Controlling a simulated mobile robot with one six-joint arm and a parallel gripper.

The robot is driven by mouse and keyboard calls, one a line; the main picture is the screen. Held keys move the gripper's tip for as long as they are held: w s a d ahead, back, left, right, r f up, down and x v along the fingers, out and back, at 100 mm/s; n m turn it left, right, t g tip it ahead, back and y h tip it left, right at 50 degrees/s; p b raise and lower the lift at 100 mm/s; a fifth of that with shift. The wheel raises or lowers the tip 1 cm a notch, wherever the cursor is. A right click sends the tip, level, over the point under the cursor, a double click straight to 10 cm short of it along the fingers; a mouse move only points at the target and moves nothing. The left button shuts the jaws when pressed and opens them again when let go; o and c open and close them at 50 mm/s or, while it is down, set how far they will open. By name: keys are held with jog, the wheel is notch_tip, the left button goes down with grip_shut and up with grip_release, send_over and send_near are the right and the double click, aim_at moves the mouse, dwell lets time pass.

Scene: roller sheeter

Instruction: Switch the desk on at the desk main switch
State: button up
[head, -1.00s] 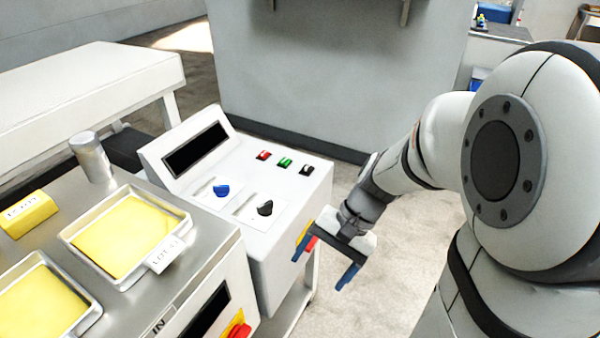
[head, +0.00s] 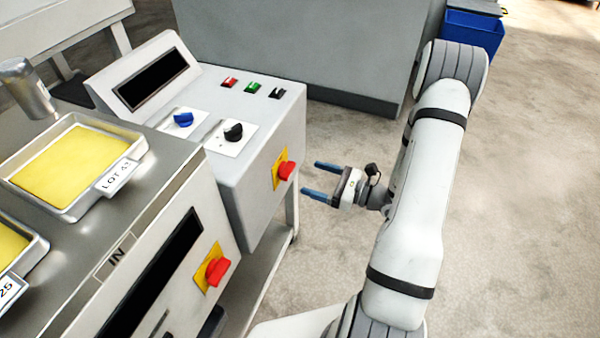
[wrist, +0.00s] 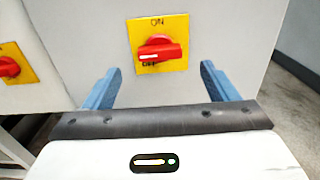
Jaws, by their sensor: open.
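The desk main switch (head: 286,170) is a red rotary handle on a yellow plate on the side of the white control desk (head: 235,125). In the wrist view the red handle (wrist: 160,48) lies about horizontal. "ON" is printed at the plate's top; a partly covered "OFF" shows below the handle's left end. My gripper (head: 311,178) is open and empty, its two blue fingers pointing at the switch with a small gap left. In the wrist view the fingers (wrist: 161,72) stand to either side of the switch, below it and not touching it.
A second red switch on a yellow plate (head: 215,270) is on the machine to the left; it also shows in the wrist view (wrist: 8,68). The desk top carries a blue knob (head: 183,119), a black knob (head: 233,131) and small buttons. The floor on the right is clear.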

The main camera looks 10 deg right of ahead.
aim_at(292, 171)
jog(key=x, duration=0.7)
jog(key=shift+s, duration=0.1)
jog(key=shift+c, duration=0.2)
